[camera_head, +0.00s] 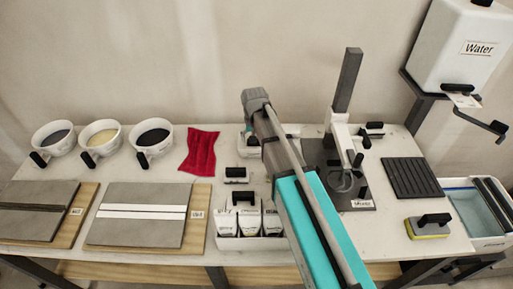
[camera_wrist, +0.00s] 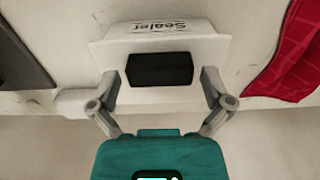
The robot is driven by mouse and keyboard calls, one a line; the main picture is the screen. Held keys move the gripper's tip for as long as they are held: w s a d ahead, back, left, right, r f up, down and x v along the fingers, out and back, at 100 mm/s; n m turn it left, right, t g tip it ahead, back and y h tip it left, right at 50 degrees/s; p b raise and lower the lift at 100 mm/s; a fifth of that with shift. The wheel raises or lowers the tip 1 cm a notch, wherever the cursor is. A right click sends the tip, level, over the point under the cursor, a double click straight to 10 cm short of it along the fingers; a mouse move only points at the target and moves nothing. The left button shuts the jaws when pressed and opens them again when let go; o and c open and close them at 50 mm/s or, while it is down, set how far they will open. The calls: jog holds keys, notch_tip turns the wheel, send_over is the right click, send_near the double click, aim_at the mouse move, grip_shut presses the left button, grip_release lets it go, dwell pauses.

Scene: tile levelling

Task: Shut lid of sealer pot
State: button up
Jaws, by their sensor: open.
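The sealer pot (camera_wrist: 170,27) is white and shows its "Sealer" label upside down at the top of the wrist view. Its white lid (camera_wrist: 108,58) carries a black handle block (camera_wrist: 160,68). My gripper (camera_wrist: 160,82) is open, with one finger on each side of the handle and a gap to both. I cannot tell contact with the lid or how far the lid stands open.
A red cloth (camera_head: 201,151) lies left of the pot and a mixer stand (camera_head: 343,115) stands right of it. The wall is close behind.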

jog(key=shift+r, duration=0.1)
jog(key=shift+r+p, duration=3.95)
jog(key=shift+p, duration=0.05)
jog(key=shift+d, duration=0.1)
jog(key=shift+s+d, duration=0.25)
jog(key=shift+d, duration=0.05)
jog(key=s+d, duration=1.5)
jog(key=d, duration=0.2)
jog(key=shift+s, duration=0.35)
